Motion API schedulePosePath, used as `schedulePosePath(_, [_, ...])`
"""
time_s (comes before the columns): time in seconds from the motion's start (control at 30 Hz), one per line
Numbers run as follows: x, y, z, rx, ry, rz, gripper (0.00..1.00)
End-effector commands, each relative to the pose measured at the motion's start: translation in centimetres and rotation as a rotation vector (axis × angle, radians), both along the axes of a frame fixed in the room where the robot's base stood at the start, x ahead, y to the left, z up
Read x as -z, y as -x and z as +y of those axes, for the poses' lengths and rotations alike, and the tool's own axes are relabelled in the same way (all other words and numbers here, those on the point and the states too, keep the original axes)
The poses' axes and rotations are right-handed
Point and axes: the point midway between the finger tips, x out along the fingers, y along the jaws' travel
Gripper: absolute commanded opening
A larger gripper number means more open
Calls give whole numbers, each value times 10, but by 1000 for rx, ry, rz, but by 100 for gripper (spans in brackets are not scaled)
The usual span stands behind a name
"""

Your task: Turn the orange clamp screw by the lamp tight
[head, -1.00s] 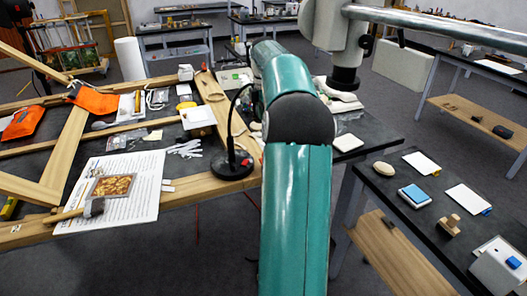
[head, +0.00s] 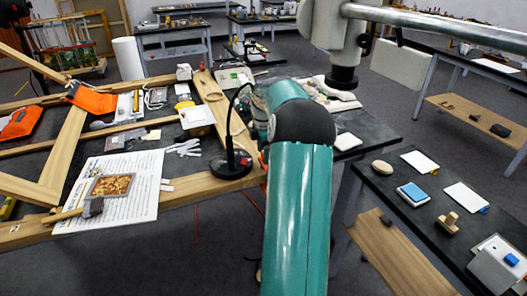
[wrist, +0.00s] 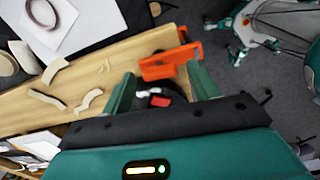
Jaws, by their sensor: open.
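The orange clamp (wrist: 170,62) sits on the edge of the wooden beam in the wrist view. Its screw cannot be clearly told apart from its body. My gripper (wrist: 161,74) is open, its two green fingers pointing toward the clamp, one on each side of its near part. I cannot tell whether either finger touches it. Behind the fingers are part of the black lamp base and a red patch (wrist: 160,101). In the head view the black lamp (head: 232,165) stands on the beam, left of my arm, which hides my gripper and most of the clamp.
A second dark table (head: 440,215) with small blocks is at right. Grey floor lies between them.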

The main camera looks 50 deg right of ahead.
Motion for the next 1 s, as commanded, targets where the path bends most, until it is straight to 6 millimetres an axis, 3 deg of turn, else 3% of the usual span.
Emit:
schedulePosePath(0.2, [0, 0, 0, 0, 0, 0, 58])
schedulePosePath(0.43, [0, 0, 0, 0, 0, 0, 15])
schedulePosePath(0.77, [-1, 0, 0, 34, 1, 1, 15])
schedulePosePath(1.0, [-1, 0, 0, 153, 2, 1, 15])
